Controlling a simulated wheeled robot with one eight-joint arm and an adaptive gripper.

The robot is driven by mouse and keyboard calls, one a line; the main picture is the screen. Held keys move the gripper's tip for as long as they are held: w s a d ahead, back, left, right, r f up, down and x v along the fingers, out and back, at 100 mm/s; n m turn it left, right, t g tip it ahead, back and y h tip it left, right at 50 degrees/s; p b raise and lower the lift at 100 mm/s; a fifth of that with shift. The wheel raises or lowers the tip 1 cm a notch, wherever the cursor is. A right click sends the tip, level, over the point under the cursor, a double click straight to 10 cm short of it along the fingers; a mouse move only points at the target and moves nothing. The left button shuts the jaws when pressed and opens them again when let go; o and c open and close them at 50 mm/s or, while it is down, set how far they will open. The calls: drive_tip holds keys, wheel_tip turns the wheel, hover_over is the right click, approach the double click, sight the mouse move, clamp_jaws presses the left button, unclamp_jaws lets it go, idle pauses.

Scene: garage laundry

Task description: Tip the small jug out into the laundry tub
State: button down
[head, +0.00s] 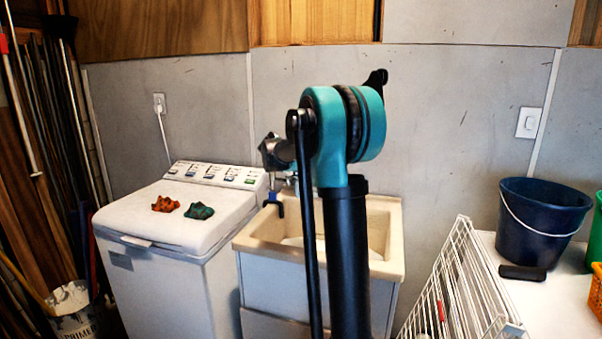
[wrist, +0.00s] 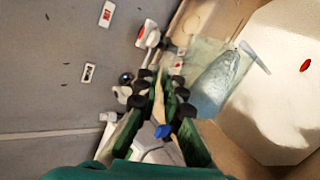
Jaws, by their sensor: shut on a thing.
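The small jug (wrist: 218,82) is a see-through, bluish vessel in the wrist view. My gripper (wrist: 163,88), with dark green fingers and black pads, is shut on it at the jug's left side. The jug appears over the pale basin of the laundry tub (wrist: 285,110); its exact tilt and contents are hard to tell. In the head view the beige laundry tub (head: 384,235) stands against the wall, partly hidden behind my arm. I cannot make out the jug clearly there. A small red thing (wrist: 304,66) shows in the basin.
Taps (wrist: 150,35) are close to my gripper by the grey wall. A white washing machine (head: 160,240) with two cloths stands left of the tub. On the right are a white drying rack (head: 462,285) and a dark blue bucket (head: 540,222) on a white surface.

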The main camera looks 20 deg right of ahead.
drive_tip(key=shift+s+d+r+m+t+y, duration=0.2)
drive_tip(key=shift+s+d+r+m+y, duration=0.15)
drive_tip(key=shift+r, duration=0.3)
drive_tip(key=shift+s+d+r+m+t+y, duration=0.15)
drive_tip(key=shift+s+d+r+m+t, duration=0.1)
drive_tip(key=shift+d+r, duration=0.3)
drive_tip(key=shift+s+d+r+m+t+y, duration=0.1)
drive_tip(key=shift+s+d+m+t+y, duration=0.25)
drive_tip(key=shift+d, duration=0.3)
drive_tip(key=shift+s+d+r+m+t+y, duration=0.15)
drive_tip(key=shift+s+d+m+y, duration=0.25)
drive_tip(key=shift+s+d+y, duration=0.15)
drive_tip(key=shift+s+d+r+m+t+y, duration=0.1)
drive_tip(key=shift+s+d+m+t+y, duration=0.25)
drive_tip(key=shift+d, duration=0.35)
drive_tip(key=shift+s, duration=0.1)
drive_tip(key=shift+r, duration=0.1)
wheel_tip(320, 180, up, 6)
drive_tip(key=shift+f, duration=0.1)
drive_tip(key=n+g+h, duration=0.1)
drive_tip(key=h, duration=0.1)
drive_tip(key=r+n+g+h, duration=0.1)
drive_tip(key=n+h, duration=0.1)
drive_tip(key=shift+r+n+g, duration=0.15)
drive_tip(key=shift+n+g, duration=0.15)
